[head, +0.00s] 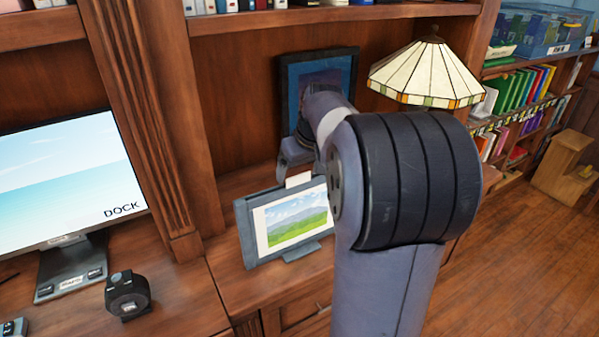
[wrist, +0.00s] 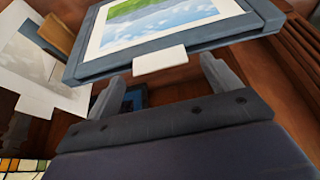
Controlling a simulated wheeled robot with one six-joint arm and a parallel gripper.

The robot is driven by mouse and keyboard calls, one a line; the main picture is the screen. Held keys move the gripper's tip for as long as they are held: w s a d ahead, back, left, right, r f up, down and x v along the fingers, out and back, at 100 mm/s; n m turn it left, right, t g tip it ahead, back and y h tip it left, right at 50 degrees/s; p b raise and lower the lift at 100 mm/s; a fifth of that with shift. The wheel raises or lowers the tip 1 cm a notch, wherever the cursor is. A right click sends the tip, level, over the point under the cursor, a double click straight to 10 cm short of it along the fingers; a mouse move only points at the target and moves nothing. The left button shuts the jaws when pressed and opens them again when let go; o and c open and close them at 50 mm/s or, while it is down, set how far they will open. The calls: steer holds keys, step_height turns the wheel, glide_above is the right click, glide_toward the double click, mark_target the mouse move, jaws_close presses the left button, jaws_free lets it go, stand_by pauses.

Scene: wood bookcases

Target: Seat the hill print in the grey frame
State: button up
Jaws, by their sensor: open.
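The grey frame (head: 246,236) stands on the wooden counter, tilted back. The hill print (head: 297,222), with green hills, blue sky and a white border, is inside it. A white tab (head: 298,180) sticks up past the frame's top edge; I cannot tell how deep the print sits. In the wrist view the frame (wrist: 262,20), print (wrist: 150,22) and tab (wrist: 160,60) appear upside down. My gripper (head: 297,160) is just above the tab, open and empty. In the wrist view, the fingers of my gripper (wrist: 160,76) stand apart on either side of the tab.
Another tabbed print (wrist: 30,62), pale and cloudy, shows left in the wrist view. A dark blue frame (head: 291,95) stands behind, beside a stained-glass lamp (head: 425,72). Left are a monitor (head: 62,180) and a black device (head: 127,295). My arm hides the counter's right part.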

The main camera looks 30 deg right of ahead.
steer(key=v, duration=1)
steer(key=shift+s+f, duration=0.1)
